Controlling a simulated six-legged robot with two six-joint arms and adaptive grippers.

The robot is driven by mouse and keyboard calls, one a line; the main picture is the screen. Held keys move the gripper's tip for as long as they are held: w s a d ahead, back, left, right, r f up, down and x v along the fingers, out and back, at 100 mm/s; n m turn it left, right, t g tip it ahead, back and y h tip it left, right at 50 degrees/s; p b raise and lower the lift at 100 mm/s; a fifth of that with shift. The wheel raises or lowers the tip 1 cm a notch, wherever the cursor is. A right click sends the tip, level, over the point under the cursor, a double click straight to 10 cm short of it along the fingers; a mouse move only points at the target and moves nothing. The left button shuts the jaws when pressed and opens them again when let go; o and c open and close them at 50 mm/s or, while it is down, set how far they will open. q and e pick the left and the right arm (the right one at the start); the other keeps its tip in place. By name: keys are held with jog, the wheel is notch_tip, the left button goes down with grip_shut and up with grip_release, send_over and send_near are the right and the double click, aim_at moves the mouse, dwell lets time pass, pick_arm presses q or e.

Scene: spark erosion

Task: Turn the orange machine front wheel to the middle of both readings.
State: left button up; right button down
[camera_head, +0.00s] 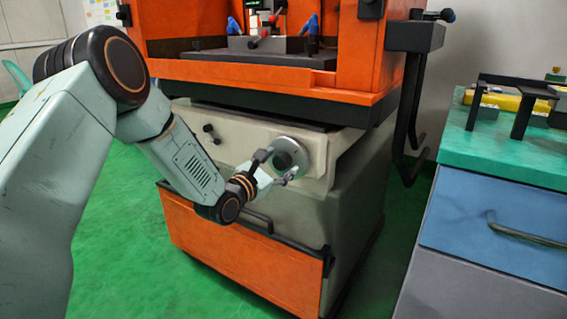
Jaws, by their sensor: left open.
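The orange machine (260,72) stands in the middle of the head view, with a pale grey base under its orange work tank. Its front wheel (287,149), a round grey disc with a dark hub, is on the pale front panel. My left gripper (281,166) is open at the wheel, with one finger at its left edge and the other at its lower edge. I cannot tell whether the fingers touch the rim. The readings are not legible in this view. My right gripper is not in view.
A small dark handle (210,132) sticks out of the panel left of the wheel. Below is an orange drawer front (235,245) with a dark bar handle. A blue cabinet with a green top (500,152) stands at the right. Green floor is free at the left.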

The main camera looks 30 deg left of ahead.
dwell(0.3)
pick_arm(q)
jog(key=s+p, duration=0.4)
jog(key=s, duration=0.4)
jog(key=shift+a, duration=0.3)
jog(key=shift+w, duration=0.1)
dwell(0.6)
